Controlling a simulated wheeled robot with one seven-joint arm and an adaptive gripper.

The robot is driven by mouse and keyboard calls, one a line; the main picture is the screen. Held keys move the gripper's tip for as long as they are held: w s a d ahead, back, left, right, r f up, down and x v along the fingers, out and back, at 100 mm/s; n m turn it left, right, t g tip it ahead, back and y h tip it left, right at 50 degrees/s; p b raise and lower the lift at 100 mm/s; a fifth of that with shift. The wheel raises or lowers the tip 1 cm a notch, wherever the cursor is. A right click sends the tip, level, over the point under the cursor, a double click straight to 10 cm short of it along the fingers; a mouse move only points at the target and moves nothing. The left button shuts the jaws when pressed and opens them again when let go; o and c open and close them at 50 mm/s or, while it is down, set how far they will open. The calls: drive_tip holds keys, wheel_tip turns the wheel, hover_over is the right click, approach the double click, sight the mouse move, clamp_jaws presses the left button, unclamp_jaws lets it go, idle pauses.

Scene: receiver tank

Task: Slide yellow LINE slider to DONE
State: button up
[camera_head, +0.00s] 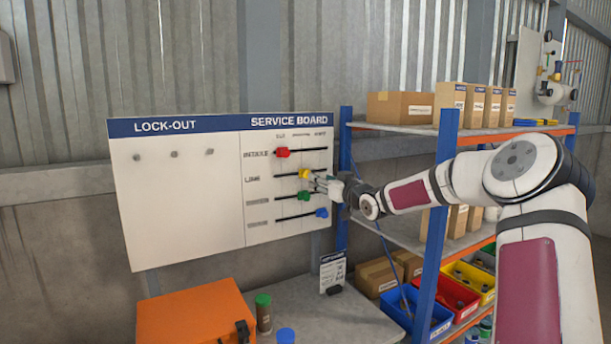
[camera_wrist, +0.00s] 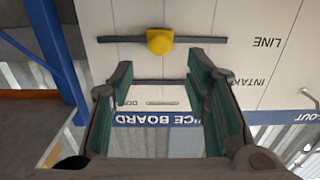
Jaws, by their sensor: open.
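The yellow LINE slider (camera_head: 304,174) is on its dark horizontal track on the service board, near the middle of that track. In the upside-down wrist view the yellow slider (camera_wrist: 160,42) appears beyond the fingertips and roughly centred between them. My gripper (camera_head: 318,183) is in front of the board beside the slider, reaching in from the right. In the wrist view my gripper (camera_wrist: 160,72) is open, with nothing between its green-padded fingers.
The service board (camera_head: 180,210) also carries a red slider (camera_head: 282,153) above, and a green slider (camera_head: 303,196) and a blue slider (camera_head: 322,213) below. A shelf with a blue post (camera_head: 344,150) stands close to the right. An orange case (camera_head: 195,312) sits below the board.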

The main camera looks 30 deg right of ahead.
sight(307, 174)
drive_tip(key=w+b, duration=0.1)
drive_tip(key=w, duration=0.8)
drive_tip(key=shift+w+a, duration=0.15)
drive_tip(key=shift+w, duration=0.15)
clamp_jaws()
